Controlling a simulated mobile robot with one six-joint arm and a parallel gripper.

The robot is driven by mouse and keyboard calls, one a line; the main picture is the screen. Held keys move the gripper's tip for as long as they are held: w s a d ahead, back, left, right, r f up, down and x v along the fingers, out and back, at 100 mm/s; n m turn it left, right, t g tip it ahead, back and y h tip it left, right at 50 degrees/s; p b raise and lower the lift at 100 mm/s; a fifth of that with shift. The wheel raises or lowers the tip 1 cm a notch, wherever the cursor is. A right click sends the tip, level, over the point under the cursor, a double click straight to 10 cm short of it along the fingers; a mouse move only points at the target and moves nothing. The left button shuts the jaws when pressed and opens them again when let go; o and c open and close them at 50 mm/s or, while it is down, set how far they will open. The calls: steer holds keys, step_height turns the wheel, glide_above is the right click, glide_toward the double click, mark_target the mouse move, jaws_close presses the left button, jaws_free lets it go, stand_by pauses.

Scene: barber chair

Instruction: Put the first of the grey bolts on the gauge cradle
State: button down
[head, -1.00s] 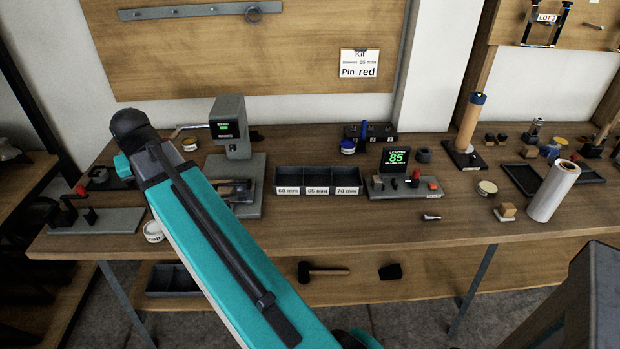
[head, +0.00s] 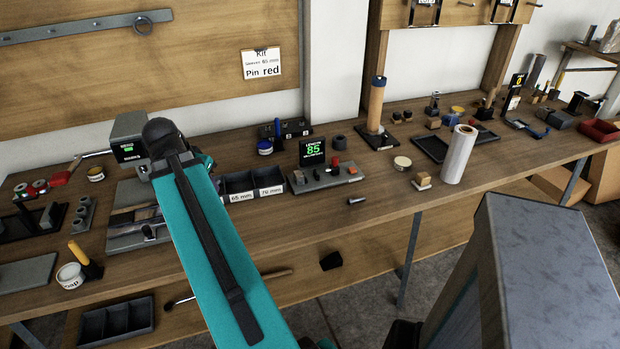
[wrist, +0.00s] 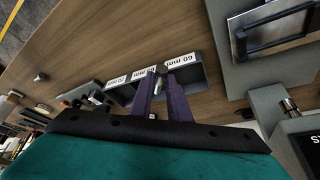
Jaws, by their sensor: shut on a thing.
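My gripper (wrist: 159,76) shows in the wrist view as two purple fingers, shut on a small pale grey piece (wrist: 157,84), which looks like a grey bolt and is mostly hidden. The fingers are above the labelled bins. In the head view my arm hides the gripper. The length gauge (head: 313,153) stands on the bench right of the bins, its green display reading 85. Its grey base (head: 312,186) carries small dark and red parts; the cradle's shape is too small to make out. Another grey bolt (head: 356,200) lies on the bench in front of the gauge.
The dark bins (head: 252,181) have labels, 65 mm and 70 mm readable. A press-like device (head: 130,150) stands left of them, partly behind my arm. A white roll (head: 459,155) and wooden block (head: 422,179) stand to the right. Bare bench lies around the loose bolt.

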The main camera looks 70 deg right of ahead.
steer(key=s+d+f+m+g, duration=0.1)
steer(key=s+d+m, duration=0.2)
steer(key=s, duration=0.5)
steer(key=s+d+m+g+y, duration=0.1)
steer(key=s+d+m, duration=0.3)
steer(key=s, duration=0.5)
steer(key=s+d+f+m+g+b, duration=0.1)
steer(key=s+d+m+g, duration=0.1)
steer(key=s, duration=0.7)
steer(key=shift+d+f+m+y, duration=0.3)
steer(key=shift+d+m+y, duration=0.1)
steer(key=shift+d+m, duration=0.45)
steer(key=w+d+p, duration=0.2)
steer(key=d, duration=0.3)
steer(key=w+d+f+p, duration=0.1)
steer(key=w+d+p, duration=0.1)
steer(key=d, duration=0.2)
steer(key=w+d+p, duration=0.2)
steer(key=d, duration=0.3)
steer(key=shift+d+f, duration=0.25)
steer(key=shift+d, duration=0.05)
steer(key=shift+f, duration=0.1)
